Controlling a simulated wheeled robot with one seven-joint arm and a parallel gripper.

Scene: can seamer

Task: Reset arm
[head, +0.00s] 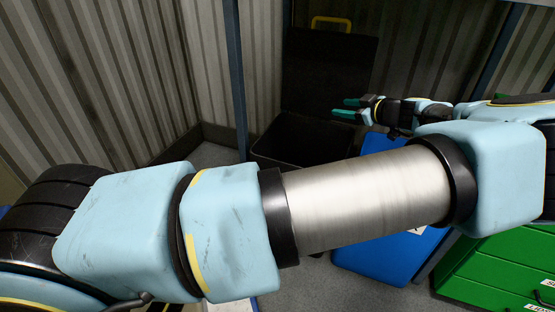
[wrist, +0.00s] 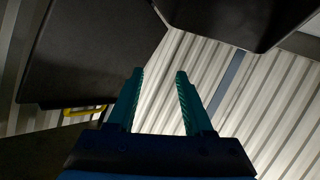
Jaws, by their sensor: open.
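My gripper (head: 345,108) is in the upper middle of the head view, at the end of my folded arm. Its two teal fingers point left and stand apart with nothing between them. In the wrist view the open fingers (wrist: 158,88) reach up toward the corrugated wall, also empty. My large light-blue and silver arm links cross the front of the head view and hide part of the floor and cabinets behind them.
A dark open bin (head: 300,140) with a raised lid (head: 325,70) and yellow handle (head: 332,22) stands behind my gripper. A blue box (head: 385,260) and green drawers (head: 500,265) are at right. Corrugated walls (head: 100,70) and a blue-grey post (head: 236,80) are at left.

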